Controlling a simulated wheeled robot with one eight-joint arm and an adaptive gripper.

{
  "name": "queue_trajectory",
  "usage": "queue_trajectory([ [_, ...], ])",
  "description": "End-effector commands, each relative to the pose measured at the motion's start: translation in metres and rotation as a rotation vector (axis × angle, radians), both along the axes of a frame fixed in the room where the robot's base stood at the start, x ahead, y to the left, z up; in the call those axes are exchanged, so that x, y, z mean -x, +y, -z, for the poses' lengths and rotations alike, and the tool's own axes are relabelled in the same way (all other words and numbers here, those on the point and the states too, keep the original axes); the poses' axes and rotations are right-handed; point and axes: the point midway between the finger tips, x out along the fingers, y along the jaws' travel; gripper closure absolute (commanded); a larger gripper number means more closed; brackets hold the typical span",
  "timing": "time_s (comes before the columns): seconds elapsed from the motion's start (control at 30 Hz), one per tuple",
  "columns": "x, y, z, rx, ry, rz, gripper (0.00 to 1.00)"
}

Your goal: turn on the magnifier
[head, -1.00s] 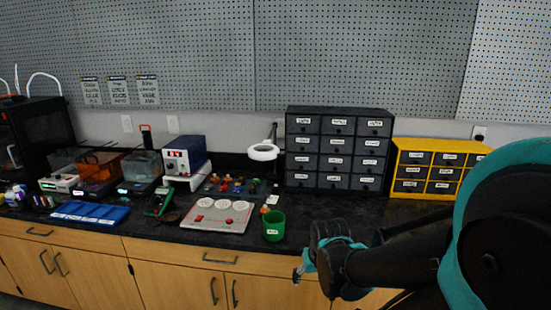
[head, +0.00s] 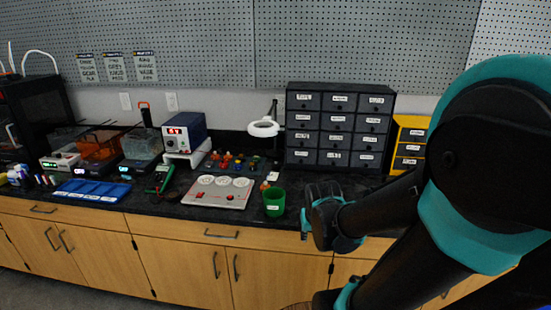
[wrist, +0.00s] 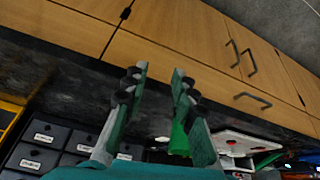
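The magnifier (head: 263,128) is a white ring lamp on a dark stand at the back of the dark counter, just left of the dark drawer cabinet. My gripper (head: 305,224) is in front of the counter, right of the green cup and well short of the magnifier, to its lower right. In the wrist view my gripper (wrist: 157,76) has its two fingers apart with nothing between the tips. The magnifier cannot be made out in the wrist view. Its switch is too small to tell.
A green cup (head: 274,202) stands near the counter's front edge, beside a white panel with round dials (head: 218,203). Small coloured parts (head: 229,161) lie in front of the magnifier. The dark drawer cabinet (head: 338,126) and yellow drawer cabinet (head: 408,135) stand to the right.

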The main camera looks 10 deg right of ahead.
Motion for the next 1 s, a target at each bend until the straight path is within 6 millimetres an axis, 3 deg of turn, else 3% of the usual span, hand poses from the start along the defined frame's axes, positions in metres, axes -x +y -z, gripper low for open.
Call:
queue_trajectory([
  [0.2,-0.084,-0.012,-0.027,0.063,-0.117,0.082,1.0],
  [0.53,-0.21,-0.012,-0.058,0.123,-0.323,0.168,1.0],
  [0.77,-0.294,0.003,-0.071,0.135,-0.474,0.195,1.0],
  [1.0,-0.375,0.032,-0.075,0.121,-0.628,0.194,1.0],
])
